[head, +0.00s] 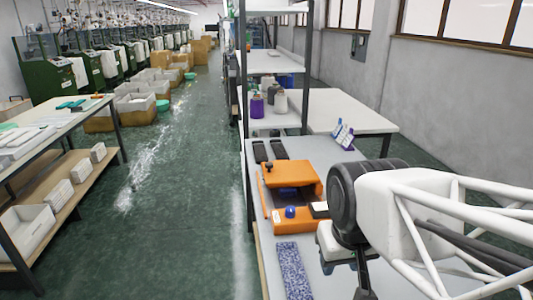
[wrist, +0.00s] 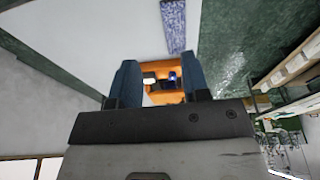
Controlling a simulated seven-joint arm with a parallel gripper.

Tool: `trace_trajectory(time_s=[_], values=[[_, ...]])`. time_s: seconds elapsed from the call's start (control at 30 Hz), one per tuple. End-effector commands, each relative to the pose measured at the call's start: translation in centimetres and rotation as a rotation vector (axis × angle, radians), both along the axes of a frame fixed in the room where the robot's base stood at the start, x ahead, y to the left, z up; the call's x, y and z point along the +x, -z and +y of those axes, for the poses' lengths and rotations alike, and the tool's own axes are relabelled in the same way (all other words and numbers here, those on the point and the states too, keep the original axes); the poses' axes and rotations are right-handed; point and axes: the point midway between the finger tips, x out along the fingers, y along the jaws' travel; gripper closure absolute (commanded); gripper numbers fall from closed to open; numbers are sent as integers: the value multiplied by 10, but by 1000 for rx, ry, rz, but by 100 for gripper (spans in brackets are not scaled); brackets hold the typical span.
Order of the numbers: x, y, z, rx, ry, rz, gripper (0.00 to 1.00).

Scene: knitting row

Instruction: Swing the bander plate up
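The orange bander (head: 291,175) sits on the grey-white table in the head view. It has a dark knob at its back left, a blue button (head: 290,211) at its front and a white patch (head: 319,208) at its front right. I cannot tell which part is the plate or how it is tilted. My gripper (head: 348,268) is at the right of the bander's front, apart from it, partly hidden by my arm. In the wrist view my gripper (wrist: 162,75) has its two blue fingers spread and empty, with the bander (wrist: 164,97) showing between them.
A blue speckled strip (head: 292,270) lies in front of the bander. Two dark pads (head: 270,151) lie behind it. A purple-and-white stand (head: 342,134) and yarn cones (head: 257,106) are farther back. A shelf post (head: 249,190) rises at the table's left edge.

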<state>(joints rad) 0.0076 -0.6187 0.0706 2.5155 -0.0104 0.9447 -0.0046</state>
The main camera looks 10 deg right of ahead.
Motion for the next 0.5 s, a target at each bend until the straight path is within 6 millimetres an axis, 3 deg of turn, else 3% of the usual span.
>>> trace_trajectory(time_s=[0.03,0.13,0.5], values=[[6,-3,0,-3,-12,3,49],[20,-9,0,-9,-45,9,36],[103,-40,2,-49,-239,41,36]])
